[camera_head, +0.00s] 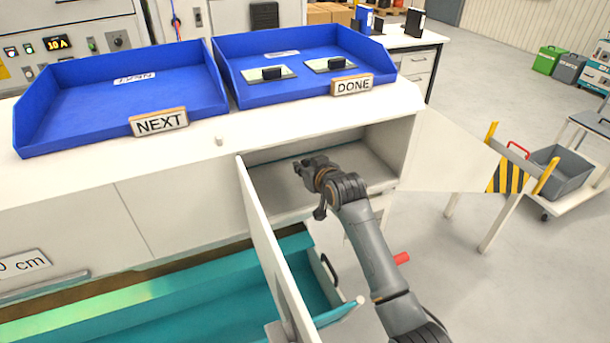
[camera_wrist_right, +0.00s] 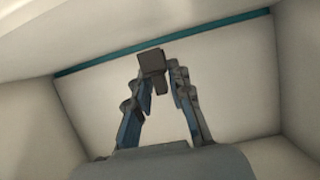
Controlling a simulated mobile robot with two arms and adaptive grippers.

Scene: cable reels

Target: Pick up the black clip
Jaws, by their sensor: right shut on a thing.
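My right gripper (camera_head: 305,166) reaches into the open cabinet (camera_head: 365,158) under the counter. In the right wrist view, its two fingers (camera_wrist_right: 154,82) close in on a small dark block (camera_wrist_right: 151,62), which looks like the black clip. It sits between the fingertips, with a narrower part pointing down between them. In the head view the clip cannot be told apart from the dark gripper. The cabinet's pale floor and walls surround the gripper. My left gripper is not in view.
Cabinet doors stand open at left (camera_head: 262,240) and right (camera_head: 450,158) of my right arm. A teal drawer (camera_head: 200,310) is pulled out below. Blue NEXT (camera_head: 90,105) and DONE (camera_head: 240,75) trays stand on the counter; the DONE tray holds two plates with black pieces.

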